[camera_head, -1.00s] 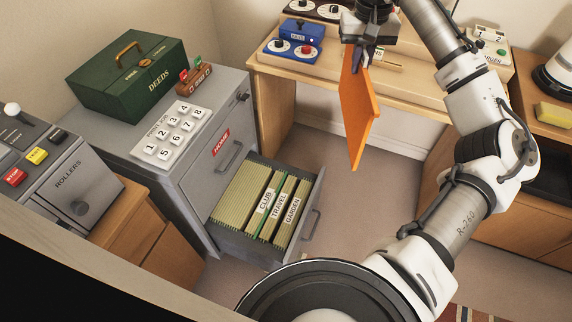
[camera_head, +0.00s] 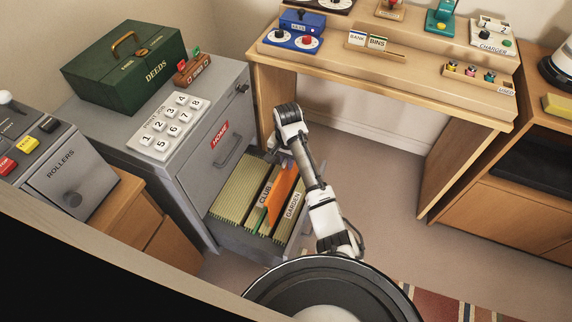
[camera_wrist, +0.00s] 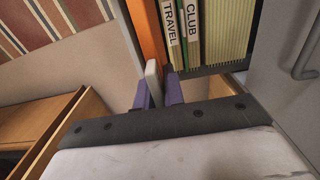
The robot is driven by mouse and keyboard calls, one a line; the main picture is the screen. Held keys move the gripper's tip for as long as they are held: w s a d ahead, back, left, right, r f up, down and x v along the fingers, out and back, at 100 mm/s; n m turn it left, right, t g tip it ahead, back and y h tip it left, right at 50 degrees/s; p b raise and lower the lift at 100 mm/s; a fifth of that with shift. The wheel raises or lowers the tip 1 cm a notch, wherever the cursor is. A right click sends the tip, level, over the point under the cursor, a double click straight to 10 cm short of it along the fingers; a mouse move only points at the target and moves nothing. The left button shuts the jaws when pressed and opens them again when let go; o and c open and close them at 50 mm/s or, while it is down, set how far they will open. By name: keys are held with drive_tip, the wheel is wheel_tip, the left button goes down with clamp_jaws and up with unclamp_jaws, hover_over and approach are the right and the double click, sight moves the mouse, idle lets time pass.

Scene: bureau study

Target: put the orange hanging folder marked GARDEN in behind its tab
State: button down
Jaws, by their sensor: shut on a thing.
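The orange hanging folder (camera_head: 281,190) is at the open file drawer (camera_head: 248,243), between the CLUB tab (camera_head: 265,194) and the GARDEN tab (camera_head: 293,205). In the head view it covers the TRAVEL tab. In the wrist view the folder (camera_wrist: 146,30) stands right beside the TRAVEL tab (camera_wrist: 173,38), on the side away from the CLUB tab (camera_wrist: 192,22). The GARDEN tab is out of the wrist view. How deep the folder sits is unclear.
The grey cabinet (camera_head: 196,185) stands directly behind the drawer, with a green DEEDS box (camera_head: 125,70) on top. A wooden desk (camera_head: 385,75) stands behind my arm. The drawer's left part holds several yellowish folders (camera_head: 236,195). Floor to the right is clear.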

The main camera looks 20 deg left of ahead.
drive_tip(key=shift+s+a+f, duration=0.15)
drive_tip(key=shift+s+f, duration=0.1)
drive_tip(key=shift+f, duration=0.35)
wheel_tip(320, 180, down, 5)
drive_tip(key=b, duration=0.5)
drive_tip(key=shift+r+b, duration=0.2)
drive_tip(key=shift+b, duration=0.15)
drive_tip(key=shift+s+p, duration=0.1)
drive_tip(key=shift+p, duration=0.55)
wheel_tip(320, 180, down, 18)
drive_tip(key=b, duration=0.9)
drive_tip(key=shift+f, duration=0.25)
drive_tip(key=c, duration=1.4)
unclamp_jaws()
drive_tip(key=shift+r, duration=0.1)
wheel_tip(320, 180, up, 14)
drive_tip(key=shift+f+p, duration=0.15)
drive_tip(key=shift+p, duration=0.95)
